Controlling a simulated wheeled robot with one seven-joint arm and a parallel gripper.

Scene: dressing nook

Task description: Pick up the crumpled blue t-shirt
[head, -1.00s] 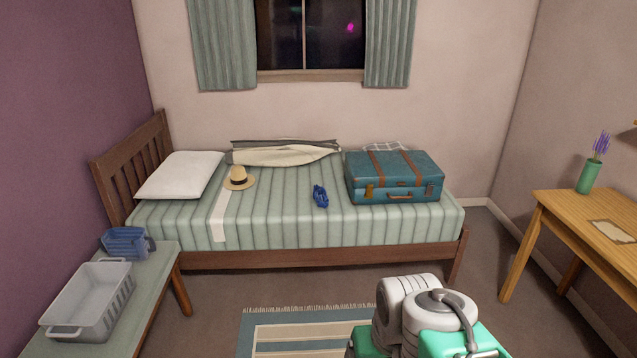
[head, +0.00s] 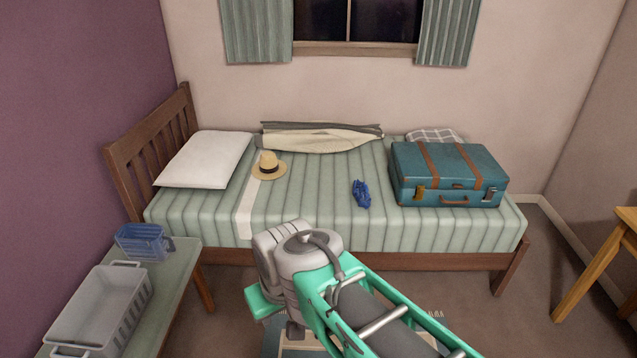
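A small crumpled blue cloth (head: 361,194), which looks like the t-shirt, lies on the striped bed (head: 318,215), between the straw hat and the suitcase. It is small in the head view, so its folds are hard to make out. My arm reaches in from the bottom right, in front of the bed. My gripper's fingers cannot be made out, and nothing shows between them. The arm is apart from the blue cloth.
A teal suitcase (head: 449,176) stands right of the cloth. A straw hat (head: 268,167), a white pillow (head: 205,159) and a cream garment (head: 320,138) are on the bed. A bench at left holds a grey basket (head: 101,309) and a blue basket (head: 143,242). A wooden table (head: 625,225) is at right.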

